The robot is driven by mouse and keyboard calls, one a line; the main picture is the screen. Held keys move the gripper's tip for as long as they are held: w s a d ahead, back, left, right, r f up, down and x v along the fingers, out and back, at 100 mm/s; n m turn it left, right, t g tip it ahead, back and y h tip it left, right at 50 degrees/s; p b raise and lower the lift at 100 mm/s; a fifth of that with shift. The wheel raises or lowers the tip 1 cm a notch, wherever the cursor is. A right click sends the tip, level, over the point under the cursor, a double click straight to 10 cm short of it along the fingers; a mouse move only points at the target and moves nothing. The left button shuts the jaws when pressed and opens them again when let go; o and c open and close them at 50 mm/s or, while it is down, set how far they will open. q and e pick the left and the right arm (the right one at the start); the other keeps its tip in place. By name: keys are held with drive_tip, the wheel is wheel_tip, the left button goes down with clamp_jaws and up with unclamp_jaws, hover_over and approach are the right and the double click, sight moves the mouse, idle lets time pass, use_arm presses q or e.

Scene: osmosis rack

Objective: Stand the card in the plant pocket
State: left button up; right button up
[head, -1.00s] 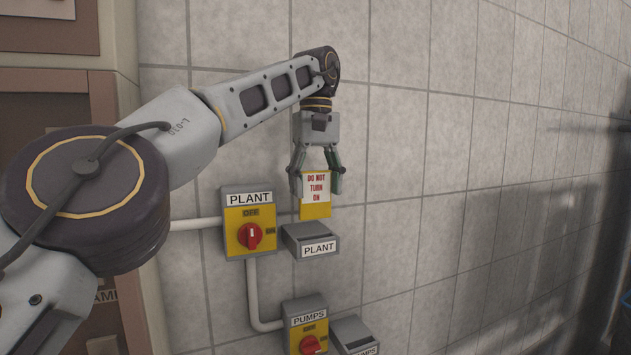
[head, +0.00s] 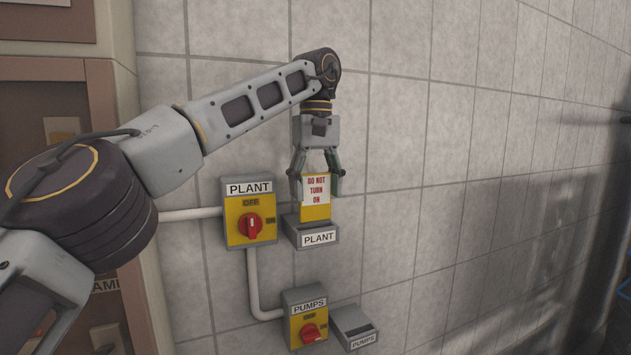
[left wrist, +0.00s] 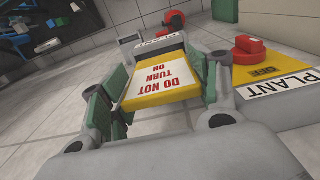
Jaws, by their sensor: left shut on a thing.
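The card (head: 316,191) is white and yellow with red "DO NOT TURN ON" lettering. My left gripper (head: 316,184) points down and is shut on the card's side edges, holding it upright. The plant pocket (head: 313,235) is a grey wall box labelled PLANT, directly below. The card's yellow lower end meets the pocket's top opening and its bottom edge is hidden there; how deep it sits I cannot tell. In the left wrist view the card (left wrist: 167,78) lies between the green fingers, with the pocket (left wrist: 158,44) beyond its far end. My right gripper is not in view.
The PLANT switch (head: 250,212) with a red knob is on the wall just left of the pocket. The PUMPS switch (head: 306,318) and PUMPS pocket (head: 354,328) are lower down. A conduit (head: 253,285) joins the switches. The tiled wall to the right is clear.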

sight(315, 220)
use_arm(q)
drive_tip(key=shift+f, duration=1.7)
drive_tip(key=shift+f, duration=0.6)
drive_tip(key=o, duration=1.1)
drive_tip(key=shift+o, duration=0.2)
drive_tip(key=shift+r, duration=2.65)
drive_tip(key=shift+w+r, duration=0.1)
drive_tip(key=shift+r, duration=0.3)
drive_tip(key=shift+r, duration=0.7)
